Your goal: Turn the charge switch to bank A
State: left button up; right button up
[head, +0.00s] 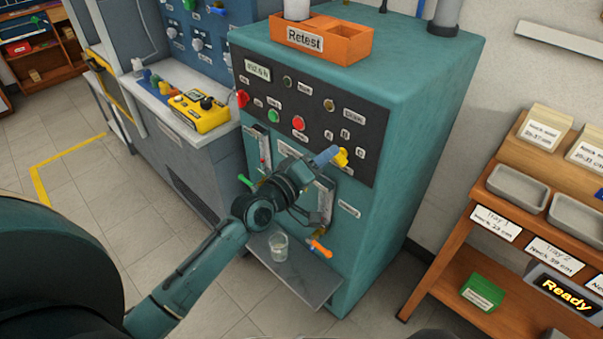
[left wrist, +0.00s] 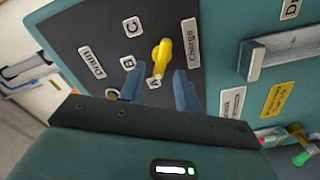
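The yellow charge switch (head: 341,157) is on the dark panel of the teal test bench. In the left wrist view the switch (left wrist: 161,55) stands beside the Charge label (left wrist: 191,43), with labels A (left wrist: 154,83), B (left wrist: 128,64) and C (left wrist: 132,27) around it. The narrow end of its handle points toward A. My left gripper (head: 328,156) is at the switch; in the wrist view its two blue fingers (left wrist: 159,76) are apart, one on each side of the handle's lower end, with a visible gap on both sides. My right gripper is not in view.
An orange Retest bin (head: 345,50) sits on top of the bench. A glass (head: 278,246) stands on the low shelf (head: 312,284) under my left arm, near an orange-handled valve (head: 320,248). A wooden rack (head: 455,250) with trays stands at the right.

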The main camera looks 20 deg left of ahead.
pick_arm(q)
jog(key=b+v, duration=0.1)
jog(key=v, duration=1)
jog(key=shift+s, duration=0.25)
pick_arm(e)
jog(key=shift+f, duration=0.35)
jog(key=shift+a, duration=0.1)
pick_arm(q)
jog(key=s+d+f+m+g+y+p, duration=0.2)
jog(key=s+d+f+m+g+p, duration=0.3)
jog(key=s+f+m, duration=0.6)
notch_tip(320, 180, down, 3)
jog(key=shift+s+d+f+g+y, duration=0.2)
jog(key=shift+s+d+g+y, duration=0.2)
jog(key=shift+s+d+g, duration=0.55)
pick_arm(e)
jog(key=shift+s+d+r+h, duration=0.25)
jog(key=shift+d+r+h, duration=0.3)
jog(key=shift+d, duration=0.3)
pick_arm(q)
jog(key=shift+s+d+t, duration=0.2)
jog(key=shift+s+t, duration=0.05)
jog(key=shift+s, duration=0.05)
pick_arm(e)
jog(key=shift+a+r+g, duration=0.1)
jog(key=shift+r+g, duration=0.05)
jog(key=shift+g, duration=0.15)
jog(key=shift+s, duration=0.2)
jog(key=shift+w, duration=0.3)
